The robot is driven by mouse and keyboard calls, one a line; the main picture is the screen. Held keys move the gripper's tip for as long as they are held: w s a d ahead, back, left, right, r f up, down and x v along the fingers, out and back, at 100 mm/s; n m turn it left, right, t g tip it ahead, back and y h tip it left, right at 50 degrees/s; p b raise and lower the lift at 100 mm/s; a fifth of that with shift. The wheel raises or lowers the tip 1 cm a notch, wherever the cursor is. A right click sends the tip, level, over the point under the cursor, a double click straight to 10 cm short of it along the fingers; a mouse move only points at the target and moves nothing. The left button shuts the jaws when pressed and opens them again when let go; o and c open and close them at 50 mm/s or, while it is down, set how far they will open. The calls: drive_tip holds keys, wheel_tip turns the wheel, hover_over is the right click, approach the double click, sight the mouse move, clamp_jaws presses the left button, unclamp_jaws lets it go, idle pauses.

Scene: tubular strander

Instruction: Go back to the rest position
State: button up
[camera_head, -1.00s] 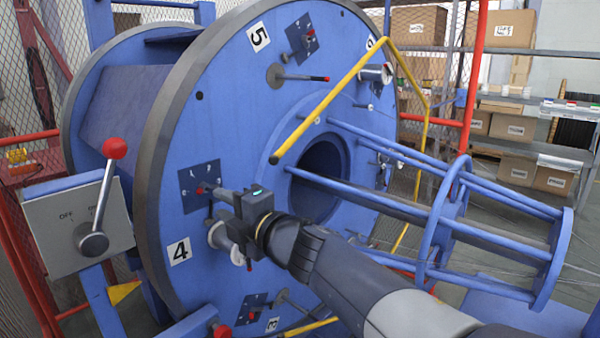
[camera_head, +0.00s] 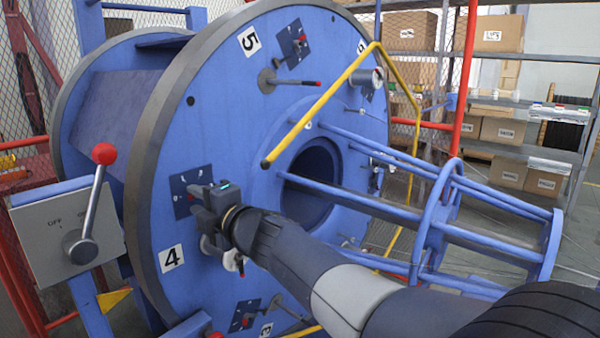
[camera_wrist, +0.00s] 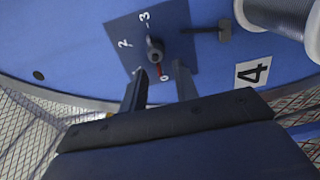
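My gripper (camera_head: 196,192) is in front of the blue wheel face, by the dial plate (camera_head: 180,206) above the label 4 (camera_head: 171,258). In the wrist view, its two fingers (camera_wrist: 160,80) are apart, with a gap between them. The dark dial knob (camera_wrist: 154,50) with a red tip lies just beyond and between the fingertips, on the plate marked 0, 2 and 3. The red tip points toward the 0. I cannot tell whether a finger touches the knob. No held object shows.
A grey switch box (camera_head: 60,235) with a red-balled lever stands at the left. A yellow bent bar (camera_head: 320,105) crosses in front of the wheel. Blue tubes (camera_head: 400,205) project to the right of the arm. A spool (camera_wrist: 283,16) is near the label 4.

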drive_tip(key=v, duration=1)
drive_tip(key=x, duration=1)
drive_tip(key=shift+w+a, duration=0.15)
drive_tip(key=shift+a, duration=0.1)
drive_tip(key=m+p, duration=0.1)
drive_tip(key=m, duration=0.1)
drive_tip(key=m+p, duration=0.1)
drive_tip(key=m, duration=0.1)
drive_tip(key=r+m+p, duration=0.1)
drive_tip(key=m+p, duration=0.1)
drive_tip(key=shift+d, duration=0.25)
drive_tip(key=shift+d, duration=0.1)
